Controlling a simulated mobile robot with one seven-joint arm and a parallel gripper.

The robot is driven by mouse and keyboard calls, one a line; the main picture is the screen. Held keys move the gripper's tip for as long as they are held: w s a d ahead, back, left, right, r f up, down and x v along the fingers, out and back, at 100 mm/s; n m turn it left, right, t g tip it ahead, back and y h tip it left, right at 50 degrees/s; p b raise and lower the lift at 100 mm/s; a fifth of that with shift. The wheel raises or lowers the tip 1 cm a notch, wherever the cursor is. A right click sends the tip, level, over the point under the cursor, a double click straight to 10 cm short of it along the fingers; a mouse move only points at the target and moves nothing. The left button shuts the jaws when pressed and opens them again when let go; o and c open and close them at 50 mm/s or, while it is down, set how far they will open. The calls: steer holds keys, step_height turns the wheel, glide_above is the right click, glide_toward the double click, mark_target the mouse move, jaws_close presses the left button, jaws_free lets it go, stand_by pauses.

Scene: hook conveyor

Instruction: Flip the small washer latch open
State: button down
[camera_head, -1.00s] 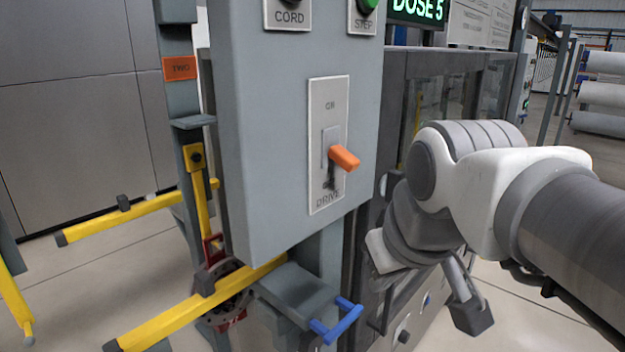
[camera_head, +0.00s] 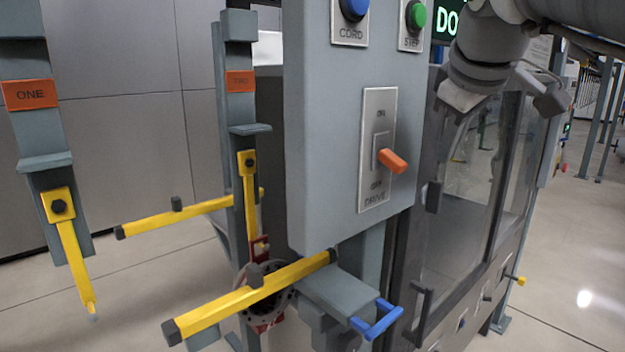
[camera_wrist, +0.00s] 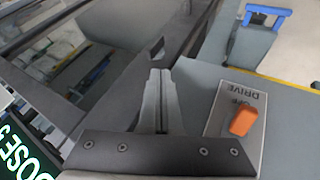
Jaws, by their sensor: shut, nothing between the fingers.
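The washer cabinet, with a glass front (camera_head: 470,180), stands right of the grey control box in the head view. A small dark block (camera_head: 433,196) sits on its frame, and a dark upright bar handle (camera_head: 422,308) is lower down; I cannot tell which part is the latch. A similar small dark piece (camera_wrist: 157,47) shows just beyond my fingertips in the wrist view, apparently apart from them. My gripper (camera_wrist: 160,74) is shut and empty, with its fingers together. In the head view my wrist is at the upper right, above the glass; the fingertips are not clear there.
The control box (camera_head: 335,150) has an orange drive lever (camera_head: 392,161), close beside my gripper in the wrist view (camera_wrist: 243,120). A blue handle (camera_head: 378,322) juts out below the box. Yellow bars (camera_head: 250,297) extend at left. Floor at right is open.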

steer(key=shift+f, duration=0.1)
steer(key=b, duration=0.1)
glide_toward(428, 199)
steer(key=x, duration=0.5)
steer(key=shift+s, duration=0.1)
steer(key=shift+r+p, duration=0.25)
steer(key=shift+p, duration=0.1)
steer(key=shift+g, duration=0.3)
